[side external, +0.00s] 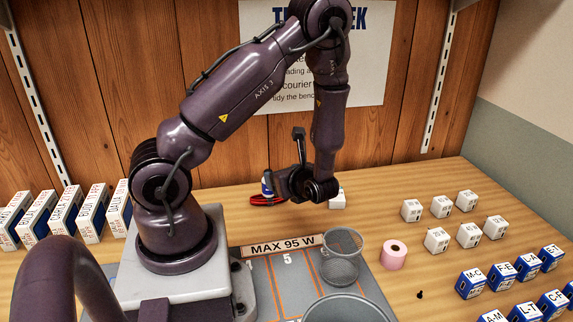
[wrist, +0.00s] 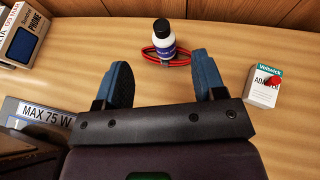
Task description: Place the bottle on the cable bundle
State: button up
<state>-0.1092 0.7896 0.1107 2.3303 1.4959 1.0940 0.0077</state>
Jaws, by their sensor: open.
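The bottle (wrist: 163,38) is white with a dark cap and a blue label, and stands upright. The cable bundle (wrist: 181,57) is a red coil under or around its base; a dark tie shows at its front. I cannot tell how squarely the bottle rests on it. In the side external view the bottle (side external: 266,184) and the red cable bundle (side external: 262,200) are at the back of the bench, partly hidden by my gripper (side external: 272,186). In the wrist view my gripper (wrist: 162,78) is open and empty, its blue fingers spread apart, with the bottle beyond them.
A small adapter box (wrist: 264,85) stands right of my gripper. Phone boxes (side external: 65,213) line the left side. A mesh cup (side external: 340,258), a pink roll (side external: 393,254) and several white boxes (side external: 437,239) and blue boxes (side external: 500,276) stand to the right. Bench around the bottle is clear.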

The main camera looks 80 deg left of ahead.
jog(key=s+d+r+n+t+h, duration=0.2)
jog(key=d+r+n+t+h, duration=0.6)
jog(key=d+r+n+h, duration=0.5)
jog(key=d+r+n, duration=0.1)
jog(key=d+r, duration=0.7)
jog(key=r, duration=0.2)
jog(key=shift+s+r+n+t, duration=0.2)
jog(key=shift+s+n+t, duration=0.1)
jog(key=shift+n+t, duration=0.1)
